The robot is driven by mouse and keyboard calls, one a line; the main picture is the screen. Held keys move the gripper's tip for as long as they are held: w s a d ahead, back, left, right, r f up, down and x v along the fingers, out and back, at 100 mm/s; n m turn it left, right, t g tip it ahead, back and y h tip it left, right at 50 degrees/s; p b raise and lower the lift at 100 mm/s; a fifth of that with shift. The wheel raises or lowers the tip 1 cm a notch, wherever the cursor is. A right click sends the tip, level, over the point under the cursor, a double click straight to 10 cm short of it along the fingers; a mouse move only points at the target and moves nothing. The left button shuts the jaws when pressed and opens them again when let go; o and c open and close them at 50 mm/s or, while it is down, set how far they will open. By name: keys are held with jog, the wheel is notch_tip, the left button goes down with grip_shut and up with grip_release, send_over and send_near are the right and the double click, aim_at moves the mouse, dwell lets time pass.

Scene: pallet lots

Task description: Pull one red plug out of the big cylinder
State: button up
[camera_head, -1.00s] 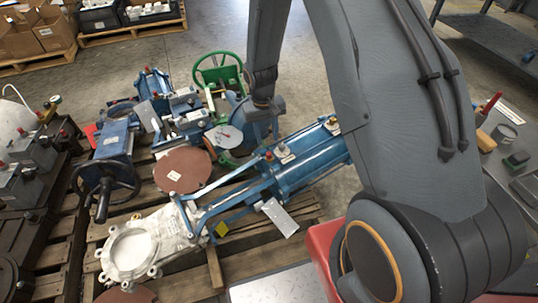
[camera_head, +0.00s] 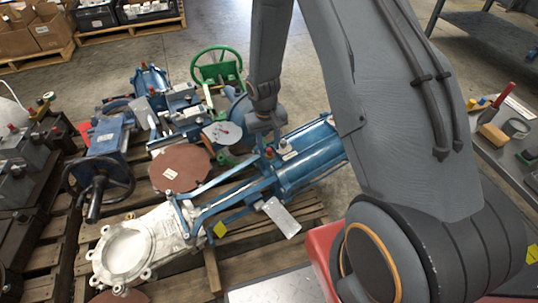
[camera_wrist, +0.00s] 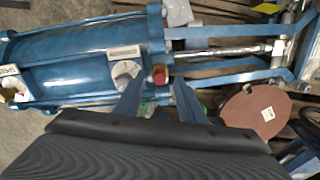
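The big blue cylinder (camera_head: 312,172) lies on a pallet, joined by blue bars to a white round-ended valve body (camera_head: 128,254). A red plug (camera_head: 269,152) stands on the cylinder's near end. The wrist view shows the plug (camera_wrist: 160,75) close up, beside the end flange of the cylinder (camera_wrist: 75,55). My gripper (camera_wrist: 158,88) is open, with its two fingertips on either side of the plug's line and just short of it or level with it; contact cannot be told. In the head view the fingers are hard to make out at the arm's end. The cylinder's far end is partly hidden by my arm.
A brown disc (camera_head: 181,167), a green handwheel (camera_head: 216,66) and other blue valves crowd the pallet behind. A white tag (camera_head: 281,217) hangs at the cylinder's near side. A bench with tools (camera_head: 505,150) stands at right. Grey floor is open beyond the pallet.

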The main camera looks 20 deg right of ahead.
aim_at(268, 150)
jog(key=shift+f, duration=0.8)
jog(key=shift+r, duration=0.1)
dwell(0.8)
grip_shut()
dwell(0.5)
jog(key=shift+a+r+p, duration=0.15)
jog(key=shift+r+p, duration=2.45)
jog(key=shift+r, duration=0.35)
